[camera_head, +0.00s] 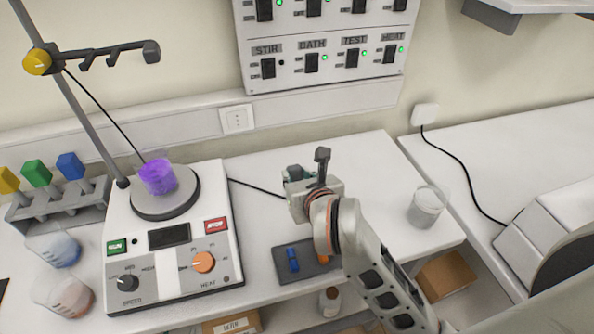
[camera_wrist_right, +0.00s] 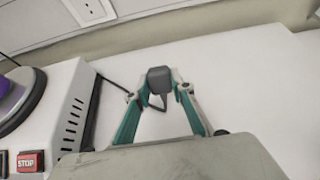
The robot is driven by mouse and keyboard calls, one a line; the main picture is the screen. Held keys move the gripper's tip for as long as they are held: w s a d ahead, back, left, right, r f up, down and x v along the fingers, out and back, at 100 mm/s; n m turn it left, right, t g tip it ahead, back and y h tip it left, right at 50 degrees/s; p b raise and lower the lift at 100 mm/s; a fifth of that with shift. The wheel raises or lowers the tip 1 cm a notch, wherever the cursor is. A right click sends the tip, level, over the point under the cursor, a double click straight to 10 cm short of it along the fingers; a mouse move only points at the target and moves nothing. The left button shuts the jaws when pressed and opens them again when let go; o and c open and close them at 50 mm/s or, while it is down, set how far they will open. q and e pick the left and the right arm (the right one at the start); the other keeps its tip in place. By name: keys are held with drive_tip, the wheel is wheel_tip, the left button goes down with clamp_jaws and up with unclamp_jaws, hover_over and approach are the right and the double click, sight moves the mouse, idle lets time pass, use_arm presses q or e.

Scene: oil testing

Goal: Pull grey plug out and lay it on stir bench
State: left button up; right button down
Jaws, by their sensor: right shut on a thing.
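The grey plug (camera_wrist_right: 160,80) is held between the fingertips of my right gripper (camera_wrist_right: 157,93) in the right wrist view. In the head view the plug (camera_head: 322,156) sticks up at the end of my right gripper (camera_head: 305,178), above the white stir bench (camera_head: 270,232). A dark cable (camera_head: 255,187) runs from the stirrer toward the gripper, and its end is partly hidden. The wall socket (camera_head: 237,119) behind the bench has nothing in it. My left gripper is not in view.
A hotplate stirrer (camera_head: 170,240) with a purple beaker (camera_head: 158,177) stands left. A glass beaker (camera_head: 427,207) stands right of my arm. A small dark tray (camera_head: 320,262) with a blue item lies near the front edge. The bench behind the gripper is clear.

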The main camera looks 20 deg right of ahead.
drive_tip(key=shift+f+b, duration=0.45)
drive_tip(key=shift+f, duration=0.2)
drive_tip(key=shift+f+b, duration=0.85)
drive_tip(key=shift+f, duration=0.4)
drive_tip(key=shift+f+b, duration=0.3)
drive_tip(key=shift+b, duration=0.25)
use_arm(q)
drive_tip(key=shift+w+d+f+h, duration=0.2)
drive_tip(key=shift+w+d+f, duration=0.15)
drive_tip(key=shift+d, duration=0.1)
drive_tip(key=shift+w+d+f+h, duration=0.2)
drive_tip(key=shift+d+f, duration=0.15)
drive_tip(key=shift+d, duration=0.1)
use_arm(e)
drive_tip(key=c, duration=1.7)
unclamp_jaws()
use_arm(q)
drive_tip(key=shift+r, duration=0.15)
